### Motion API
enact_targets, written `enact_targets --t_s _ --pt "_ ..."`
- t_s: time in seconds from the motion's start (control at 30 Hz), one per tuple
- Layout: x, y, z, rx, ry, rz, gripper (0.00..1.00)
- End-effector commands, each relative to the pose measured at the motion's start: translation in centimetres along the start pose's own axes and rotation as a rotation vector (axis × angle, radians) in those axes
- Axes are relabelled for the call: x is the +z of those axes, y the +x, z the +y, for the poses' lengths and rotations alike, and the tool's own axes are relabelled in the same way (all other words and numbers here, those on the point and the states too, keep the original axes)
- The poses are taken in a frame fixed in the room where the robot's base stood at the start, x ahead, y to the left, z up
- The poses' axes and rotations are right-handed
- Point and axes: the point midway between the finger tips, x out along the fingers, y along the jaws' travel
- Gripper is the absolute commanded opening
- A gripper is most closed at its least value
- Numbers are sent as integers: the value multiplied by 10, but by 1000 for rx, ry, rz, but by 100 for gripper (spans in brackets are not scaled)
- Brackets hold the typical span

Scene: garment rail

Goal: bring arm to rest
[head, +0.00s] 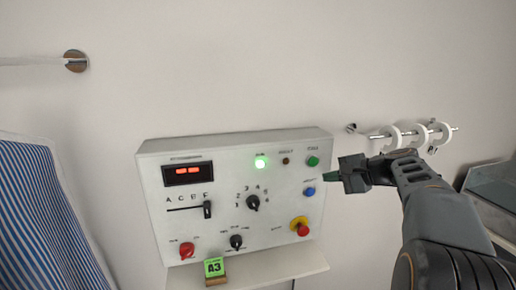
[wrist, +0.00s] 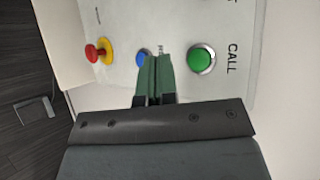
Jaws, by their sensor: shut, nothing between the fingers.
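My gripper (head: 335,176) is shut and empty, its green fingertips pressed together just off the right edge of the white control panel (head: 150,215) in the head view. The arm reaches in from the lower right. In the wrist view my gripper (wrist: 153,68) points at the panel, between the green call button (wrist: 201,59) and the partly covered blue button (wrist: 142,57). In the head view the green button (head: 313,161) and blue button (head: 309,191) are both in plain sight. I cannot tell whether the fingertips touch the panel.
A rail with several white rings (head: 394,138) sticks out from the wall behind the arm. A grey bin (head: 493,187) stands at the right. Striped cloth (head: 45,215) hangs at the left.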

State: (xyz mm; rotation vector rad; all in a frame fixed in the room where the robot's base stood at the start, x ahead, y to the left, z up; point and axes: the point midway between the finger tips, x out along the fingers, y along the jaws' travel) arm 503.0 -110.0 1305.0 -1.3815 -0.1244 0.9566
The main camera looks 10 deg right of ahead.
Motion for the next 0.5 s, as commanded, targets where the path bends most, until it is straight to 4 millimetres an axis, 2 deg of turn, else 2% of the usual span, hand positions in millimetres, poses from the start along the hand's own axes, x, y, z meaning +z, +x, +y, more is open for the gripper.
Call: enact_targets --t_s 0.07,0.1,0.17,0.3,0.4,0.5 --pt "-9 5 25 75 -11 36 0" --pt "-12 7 43 134 -23 60 0" --pt "-7 9 76 258 -72 97 0" --pt "38 14 148 584 -329 121 0" --pt "75 11 187 777 -579 107 0" --pt "105 8 213 894 -802 85 0"
